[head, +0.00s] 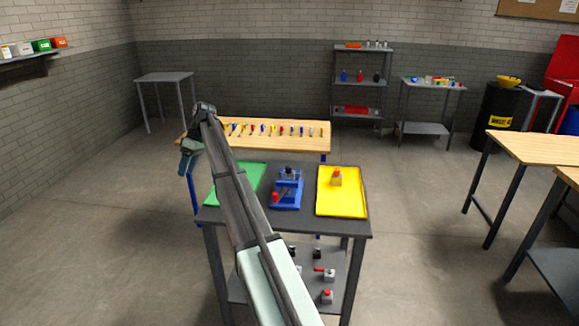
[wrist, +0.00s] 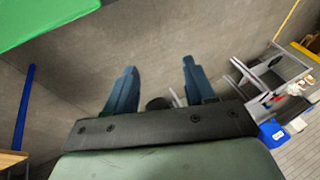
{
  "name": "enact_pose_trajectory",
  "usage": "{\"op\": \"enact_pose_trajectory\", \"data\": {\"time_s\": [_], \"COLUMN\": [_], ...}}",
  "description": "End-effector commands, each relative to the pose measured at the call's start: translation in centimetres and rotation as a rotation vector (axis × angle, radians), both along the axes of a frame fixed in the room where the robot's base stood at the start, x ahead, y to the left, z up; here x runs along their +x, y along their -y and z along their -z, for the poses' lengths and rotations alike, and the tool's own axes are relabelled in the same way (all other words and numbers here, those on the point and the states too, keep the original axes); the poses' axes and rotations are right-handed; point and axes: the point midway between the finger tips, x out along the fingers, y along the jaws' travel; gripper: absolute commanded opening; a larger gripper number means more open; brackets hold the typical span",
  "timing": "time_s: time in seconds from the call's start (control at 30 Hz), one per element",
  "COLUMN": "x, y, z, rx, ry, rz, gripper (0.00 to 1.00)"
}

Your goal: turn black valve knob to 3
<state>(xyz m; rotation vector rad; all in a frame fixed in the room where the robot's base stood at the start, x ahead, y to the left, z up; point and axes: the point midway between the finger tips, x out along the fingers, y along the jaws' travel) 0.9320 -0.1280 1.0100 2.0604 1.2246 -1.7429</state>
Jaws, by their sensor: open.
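A blue fixture (head: 287,190) stands in the middle of the dark table, between a green tray and a yellow tray. A small dark part that looks like a black knob (head: 289,171) sits at its back; any numbers on it are too small to read. A red knob (head: 276,197) is at its front left. My gripper (head: 184,172) is left of the table, beyond the green tray, well apart from the fixture. In the wrist view my gripper (wrist: 158,68) is open and empty, its two fingers apart over bare floor. The fixture is not seen there.
The green tray (head: 222,194) lies partly behind my arm. The yellow tray (head: 341,205) holds a red-topped valve (head: 336,177). Several valves sit on the lower shelf (head: 309,284). A wooden bench (head: 268,142) with a row of tools stands behind.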

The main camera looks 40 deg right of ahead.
Motion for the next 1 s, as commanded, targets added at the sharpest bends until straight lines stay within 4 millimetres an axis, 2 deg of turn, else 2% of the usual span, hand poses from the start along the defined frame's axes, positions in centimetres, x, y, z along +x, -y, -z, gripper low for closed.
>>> {"op": "enact_pose_trajectory", "data": {"time_s": [0.03, 0.27, 0.4, 0.6, 0.7, 0.8, 0.9, 1.0], "x": [0.1, -2.3, -4.8, -9.1, -11.0, -12.4, -13.2, -13.4], "y": [3.3, 16.4, 24.3, 34.3, 37.8, 40.1, 41.4, 41.6], "z": [-1.1, -3.2, -4.0, -5.2, -5.6, -5.8, -5.9, -5.7], "rx": [-0.004, -0.036, -0.063, -0.102, -0.117, -0.127, -0.133, -0.135], "ry": [0.028, 0.149, 0.214, 0.292, 0.318, 0.336, 0.347, 0.35], "rz": [-0.019, -0.14, -0.214, -0.314, -0.355, -0.385, -0.402, -0.409], "gripper": [0.54, 0.54, 0.54, 0.54, 0.54, 0.54, 0.54, 0.54]}}
